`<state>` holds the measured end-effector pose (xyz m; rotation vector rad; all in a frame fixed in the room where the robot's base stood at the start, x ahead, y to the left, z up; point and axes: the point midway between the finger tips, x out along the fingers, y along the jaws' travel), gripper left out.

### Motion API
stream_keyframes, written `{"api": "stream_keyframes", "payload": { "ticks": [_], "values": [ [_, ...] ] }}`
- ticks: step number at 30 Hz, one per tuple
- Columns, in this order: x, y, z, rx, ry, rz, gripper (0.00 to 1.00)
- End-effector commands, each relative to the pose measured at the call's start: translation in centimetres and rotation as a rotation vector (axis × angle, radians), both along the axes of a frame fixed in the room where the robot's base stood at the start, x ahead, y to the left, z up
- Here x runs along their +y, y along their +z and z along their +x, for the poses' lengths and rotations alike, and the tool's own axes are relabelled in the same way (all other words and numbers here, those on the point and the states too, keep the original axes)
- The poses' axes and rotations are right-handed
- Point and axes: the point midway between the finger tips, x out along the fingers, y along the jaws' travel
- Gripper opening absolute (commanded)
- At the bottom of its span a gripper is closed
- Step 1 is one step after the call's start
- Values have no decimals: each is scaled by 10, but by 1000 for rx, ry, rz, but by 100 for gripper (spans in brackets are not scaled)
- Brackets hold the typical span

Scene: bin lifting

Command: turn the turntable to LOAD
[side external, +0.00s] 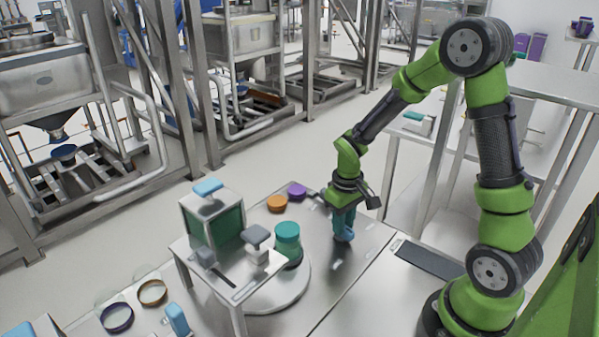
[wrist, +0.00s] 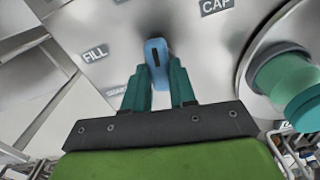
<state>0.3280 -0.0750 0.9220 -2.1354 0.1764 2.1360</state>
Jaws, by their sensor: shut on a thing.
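The turntable (side external: 262,302) is a round metal disc on the bench. A teal-lidded jar (side external: 287,233) stands on it; the jar (wrist: 290,80) and the disc's edge (wrist: 245,72) also show at right in the wrist view. A blue knob with a black line (wrist: 155,50) stands on the metal bench. My gripper (wrist: 163,75) points down with its teal fingers on either side of the knob, shut on it; it also shows in the side view (side external: 343,228). Labels FILL (wrist: 95,54) and CAP (wrist: 215,5) lie around the knob. Another label (wrist: 117,89) is partly hidden by a finger and unreadable.
An orange lid (side external: 277,203) and a purple lid (side external: 297,190) lie behind the turntable. A small metal stand (side external: 238,287) left of it carries a green-sided box (side external: 215,222) and grey blocks. Rings (side external: 117,317) and a blue item (side external: 177,320) lie at front left.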

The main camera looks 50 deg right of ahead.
Motion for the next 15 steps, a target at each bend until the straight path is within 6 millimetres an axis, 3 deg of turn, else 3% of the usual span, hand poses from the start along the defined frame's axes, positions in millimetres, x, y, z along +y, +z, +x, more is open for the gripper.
{"api": "stream_keyframes", "payload": {
  "ticks": [15],
  "values": [
    [0,1,0,-1,160,0,0]
  ]
}}
